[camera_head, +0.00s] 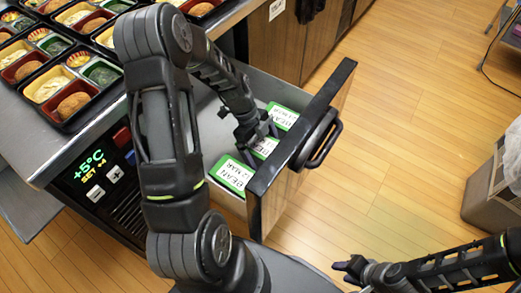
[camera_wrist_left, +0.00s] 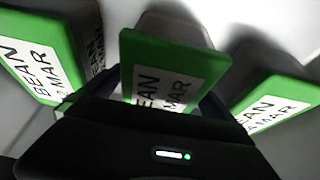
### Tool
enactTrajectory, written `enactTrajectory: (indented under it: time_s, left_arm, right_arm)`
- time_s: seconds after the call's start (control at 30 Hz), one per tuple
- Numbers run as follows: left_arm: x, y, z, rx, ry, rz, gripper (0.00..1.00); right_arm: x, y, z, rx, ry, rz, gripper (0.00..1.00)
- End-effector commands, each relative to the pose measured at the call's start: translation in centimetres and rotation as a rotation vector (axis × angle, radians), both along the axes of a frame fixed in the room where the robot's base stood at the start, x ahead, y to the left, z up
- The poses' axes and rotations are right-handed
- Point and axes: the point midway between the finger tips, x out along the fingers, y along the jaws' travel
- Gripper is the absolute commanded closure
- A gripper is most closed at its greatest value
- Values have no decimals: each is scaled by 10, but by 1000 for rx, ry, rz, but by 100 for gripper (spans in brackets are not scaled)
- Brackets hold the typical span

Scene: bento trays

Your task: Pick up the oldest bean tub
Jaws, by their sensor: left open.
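Three white bean tubs with green lids stand in a row in the open drawer. The near tub (camera_head: 230,174) has a BEAN label with a MAR date, its digits hard to read. The middle tub (camera_head: 266,147) is partly hidden by my left gripper (camera_head: 254,138). The far tub (camera_head: 282,116) is beyond it. In the left wrist view the middle tub (camera_wrist_left: 170,70) is between the dark fingers, one at each side. Its date number is hidden. Other tubs flank it at left (camera_wrist_left: 38,55) and right (camera_wrist_left: 275,105). My left gripper is open. My right gripper (camera_head: 352,268) is low at the right, away from the tubs.
The drawer front (camera_head: 300,150) with its black handle (camera_head: 320,140) stands out over the wooden floor. Bento trays (camera_head: 65,120) with food fill the steel counter at left. A cooler panel (camera_head: 95,180) reads +5°C. A grey bin (camera_head: 490,190) stands at right.

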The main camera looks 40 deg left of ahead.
Motion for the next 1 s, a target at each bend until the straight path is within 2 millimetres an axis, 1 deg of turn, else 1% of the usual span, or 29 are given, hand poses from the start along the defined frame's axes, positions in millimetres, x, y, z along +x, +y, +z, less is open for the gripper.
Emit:
enactTrajectory:
  time_s: [0.2, 0.57, 0.67, 1.0]
  left_arm:
    - [0, 0, -2, 0, 0, 0, 0]
    - [0, 0, -2, 0, 1, 0, 0]
    - [0, 0, -2, 0, 0, 0, 7]
    - [0, 0, -2, 0, 1, 0, 34]
  right_arm:
    - [0, 0, -4, 0, 0, 0, 64]
    - [0, 0, -4, 0, 0, 0, 64]
    - [0, 0, -4, 0, 0, 0, 64]
    - [0, 0, -4, 0, 0, 0, 64]
